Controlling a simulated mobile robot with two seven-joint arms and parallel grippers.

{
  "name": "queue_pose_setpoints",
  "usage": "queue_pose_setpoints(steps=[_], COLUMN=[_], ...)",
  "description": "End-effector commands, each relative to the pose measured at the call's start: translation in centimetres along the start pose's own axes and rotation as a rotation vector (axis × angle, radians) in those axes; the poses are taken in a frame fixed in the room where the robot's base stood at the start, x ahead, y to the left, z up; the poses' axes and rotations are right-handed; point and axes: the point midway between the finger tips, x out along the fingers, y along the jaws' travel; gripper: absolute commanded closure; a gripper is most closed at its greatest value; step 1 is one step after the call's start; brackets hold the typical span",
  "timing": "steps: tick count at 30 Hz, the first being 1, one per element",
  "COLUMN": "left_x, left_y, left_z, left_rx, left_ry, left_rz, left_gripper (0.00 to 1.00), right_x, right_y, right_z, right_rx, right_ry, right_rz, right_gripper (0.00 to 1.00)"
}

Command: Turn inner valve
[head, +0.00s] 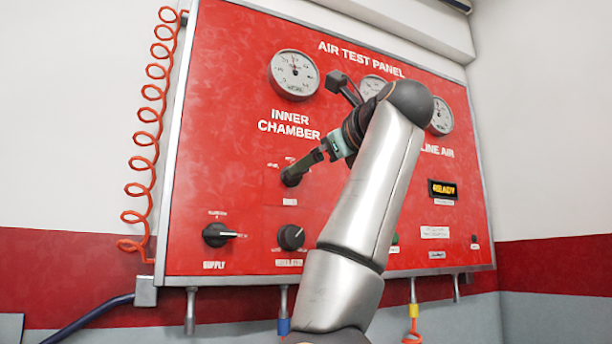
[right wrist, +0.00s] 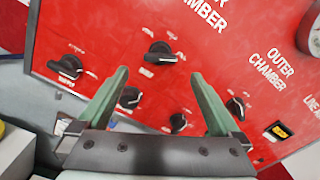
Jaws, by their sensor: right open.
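The inner valve is a black knob (head: 291,178) on the red panel, below the "INNER CHAMBER" lettering. In the right wrist view the knob (right wrist: 160,54) shows beyond the fingertips, roughly midway between them. My right gripper (right wrist: 160,76) is open, with its two green fingers apart and nothing between them. In the head view my right gripper (head: 316,158) comes in from the right, close to the knob and partly overlapping it. I cannot tell whether it touches the knob. My left gripper is not in view.
A supply knob (head: 217,235) and a regulator knob (head: 291,237) sit lower on the panel. In the right wrist view the outer chamber knob (right wrist: 236,107) is near the right finger. A gauge (head: 294,74) is above. An orange coiled hose (head: 147,135) hangs left of the panel.

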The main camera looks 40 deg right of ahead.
Motion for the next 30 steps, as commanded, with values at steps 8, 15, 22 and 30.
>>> queue_pose_setpoints(steps=[8, 15, 22, 30], left_x=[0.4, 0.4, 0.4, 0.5], left_y=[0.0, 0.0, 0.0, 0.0], left_z=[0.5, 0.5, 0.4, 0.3], left_rx=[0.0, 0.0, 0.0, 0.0], left_ry=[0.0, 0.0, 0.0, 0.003], left_rz=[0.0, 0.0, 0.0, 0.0], left_gripper=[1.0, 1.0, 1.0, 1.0], right_x=[-2.4, -2.4, -2.4, -2.4], right_y=[0.0, 0.0, 0.0, 0.0], right_z=[0.0, 0.1, 0.0, 0.0], right_rx=[-0.001, -0.001, -0.001, -0.001], right_ry=[0.0, 0.0, 0.001, 0.0], right_rz=[0.001, 0.001, 0.001, 0.001], right_gripper=[0.0, 0.0, 0.0, 0.0])
